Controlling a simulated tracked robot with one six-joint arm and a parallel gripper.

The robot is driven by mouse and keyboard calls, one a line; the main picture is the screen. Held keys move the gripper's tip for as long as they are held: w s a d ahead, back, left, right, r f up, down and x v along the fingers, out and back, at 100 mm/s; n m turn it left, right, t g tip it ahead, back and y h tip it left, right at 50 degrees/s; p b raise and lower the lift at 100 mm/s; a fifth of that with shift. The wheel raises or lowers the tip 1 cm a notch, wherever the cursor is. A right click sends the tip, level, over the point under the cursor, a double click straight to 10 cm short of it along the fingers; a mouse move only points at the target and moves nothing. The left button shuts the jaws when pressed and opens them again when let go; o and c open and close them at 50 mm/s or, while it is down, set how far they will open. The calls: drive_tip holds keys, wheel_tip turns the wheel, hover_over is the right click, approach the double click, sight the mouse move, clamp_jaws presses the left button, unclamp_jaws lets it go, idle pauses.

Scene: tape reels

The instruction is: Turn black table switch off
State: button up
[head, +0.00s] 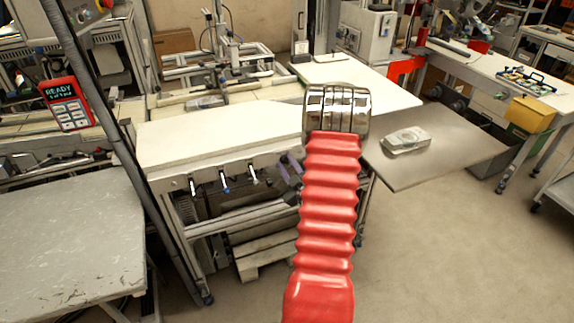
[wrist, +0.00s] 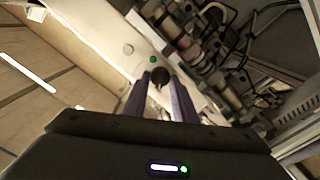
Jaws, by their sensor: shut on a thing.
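The black switch (wrist: 160,75) is a dark round knob on the pale front panel of a table, in the wrist view. My gripper (wrist: 161,83) has its two purple-grey fingers on either side of the knob and is shut on it. The fingers partly hide the knob, so I cannot tell its turn position. In the head view, a bit of my gripper (head: 290,166) shows at the table's front edge, left of my red and chrome arm. The switch itself cannot be made out there.
A green button or light (wrist: 153,59) and a pale round button (wrist: 128,49) sit beside the knob. The white table (head: 215,137) has several levers along its front. A brown-grey tabletop (head: 440,155) holds a pale box (head: 406,140). A grey table (head: 65,240) stands at left.

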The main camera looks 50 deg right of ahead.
drive_tip(key=shift+a+f, duration=0.1)
drive_tip(key=shift+a, duration=0.05)
drive_tip(key=o, duration=1)
drive_tip(key=v, duration=1.3)
drive_tip(key=shift+s, duration=0.35)
drive_tip(key=shift+a+f, duration=0.1)
drive_tip(key=shift+f, duration=0.05)
